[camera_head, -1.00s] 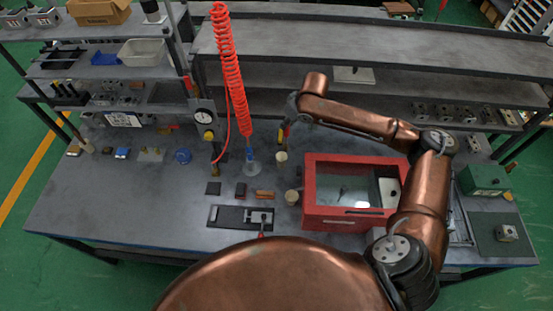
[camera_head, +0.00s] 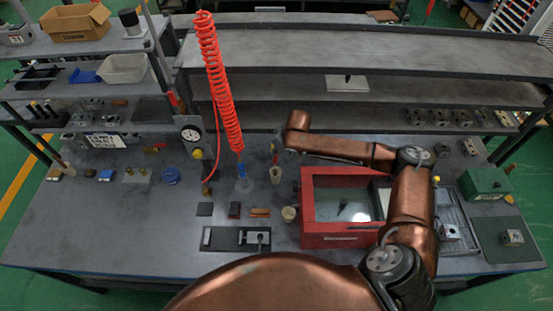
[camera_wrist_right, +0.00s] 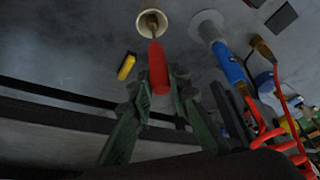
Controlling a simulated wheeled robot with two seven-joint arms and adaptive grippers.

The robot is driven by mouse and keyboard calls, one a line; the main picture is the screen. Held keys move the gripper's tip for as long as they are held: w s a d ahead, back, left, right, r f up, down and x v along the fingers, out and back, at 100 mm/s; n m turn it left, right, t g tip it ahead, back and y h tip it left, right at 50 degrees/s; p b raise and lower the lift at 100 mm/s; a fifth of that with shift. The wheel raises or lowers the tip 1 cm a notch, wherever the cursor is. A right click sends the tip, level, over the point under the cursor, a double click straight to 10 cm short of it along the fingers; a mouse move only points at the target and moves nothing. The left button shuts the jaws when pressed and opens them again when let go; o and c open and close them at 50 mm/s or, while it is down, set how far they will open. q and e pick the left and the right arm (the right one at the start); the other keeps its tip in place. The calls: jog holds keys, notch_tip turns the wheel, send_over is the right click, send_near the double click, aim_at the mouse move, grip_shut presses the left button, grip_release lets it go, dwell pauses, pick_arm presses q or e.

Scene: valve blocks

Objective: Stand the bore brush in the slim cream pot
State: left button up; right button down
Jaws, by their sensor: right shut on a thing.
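The slim cream pot (camera_head: 275,178) stands upright on the bench, left of the red box. It also shows at the top of the wrist view (camera_wrist_right: 142,17). My right gripper (camera_head: 277,147) is above this pot and shut on the red handle of the bore brush (camera_head: 275,157). In the wrist view the handle (camera_wrist_right: 158,65) is between the fingertips (camera_wrist_right: 158,88). The brush's thin shaft runs to the pot's mouth. Its lower end is hidden, so I cannot tell how deep it is. My left gripper is not in view.
A wider cream pot (camera_head: 289,214) stands nearer the front. The red box (camera_head: 308,233) is to the right. A blue-tipped tool on a red coiled hose (camera_head: 220,85) hangs to the left. A yellow-and-black item (camera_wrist_right: 126,66) shows beside the handle in the wrist view.

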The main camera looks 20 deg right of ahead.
aim_at(277, 157)
jog(key=shift+f, duration=2.1)
jog(key=c, duration=1.8)
grip_release()
jog(key=v, duration=1.2)
jog(key=shift+d+r+b, duration=0.1)
jog(key=shift+r+b, duration=0.05)
jog(key=shift+b, duration=0.15)
jog(key=shift+s, duration=0.1)
